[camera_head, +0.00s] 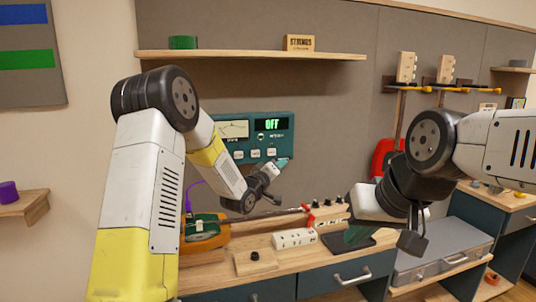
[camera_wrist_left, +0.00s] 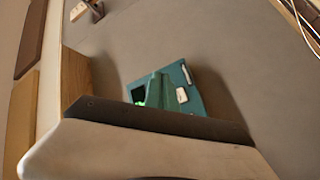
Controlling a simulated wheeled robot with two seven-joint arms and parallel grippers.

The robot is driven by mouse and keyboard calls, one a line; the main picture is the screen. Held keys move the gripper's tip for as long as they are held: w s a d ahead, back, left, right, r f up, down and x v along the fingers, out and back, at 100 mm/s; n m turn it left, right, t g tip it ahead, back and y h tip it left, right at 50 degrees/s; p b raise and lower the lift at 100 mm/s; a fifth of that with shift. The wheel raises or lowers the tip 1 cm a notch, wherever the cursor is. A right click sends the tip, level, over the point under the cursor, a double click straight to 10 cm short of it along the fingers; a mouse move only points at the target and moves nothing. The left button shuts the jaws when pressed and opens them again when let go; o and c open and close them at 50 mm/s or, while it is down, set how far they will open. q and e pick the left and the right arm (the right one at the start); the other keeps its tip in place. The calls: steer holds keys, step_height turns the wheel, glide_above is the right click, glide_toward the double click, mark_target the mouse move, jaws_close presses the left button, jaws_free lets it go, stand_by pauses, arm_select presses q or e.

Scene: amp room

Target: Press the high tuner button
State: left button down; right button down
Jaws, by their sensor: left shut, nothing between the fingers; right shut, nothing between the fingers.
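The teal tuner unit (camera_head: 230,137) is on the grey wall panel, with a dial gauge (camera_head: 233,129), a green display (camera_head: 271,124) reading OFF, and a row of pale buttons (camera_head: 254,154) below. Button labels are too small to read. My left gripper (camera_head: 282,163) is shut and empty, its teal tips at the unit's lower right; contact cannot be told. In the left wrist view its fingers (camera_wrist_left: 154,89) are together in front of the tuner (camera_wrist_left: 201,98), with one white button (camera_wrist_left: 182,95) beside them. My right gripper (camera_head: 357,234) is shut and empty, pointing down above the bench.
A guitar (camera_head: 205,232) lies on the wooden bench below the tuner, near a white power strip (camera_head: 294,238) and a small board with a black knob (camera_head: 255,261). A shelf (camera_head: 250,55) runs above the tuner. A grey case (camera_head: 440,262) stands at right.

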stand_by(0.3)
arm_select(q)
steer(key=w+a, duration=0.2)
steer(key=w, duration=0.6)
steer(key=shift+w+a, duration=0.15)
steer(key=shift+a, duration=0.2)
steer(key=shift+w+a, duration=0.1)
steer(key=shift+w, duration=0.1)
stand_by(1.7)
steer(key=shift+w, duration=0.2)
steer(key=shift+w+a, duration=0.2)
steer(key=shift+w, duration=0.2)
stand_by(0.6)
stand_by(0.4)
steer(key=shift+s+d, duration=0.25)
steer(key=shift+s, duration=0.55)
steer(key=shift+s+d, duration=0.25)
steer(key=shift+s, duration=0.55)
steer(key=shift+s+d, duration=0.3)
steer(key=shift+s, duration=0.5)
steer(key=shift+s+d, duration=0.25)
steer(key=shift+s, duration=0.55)
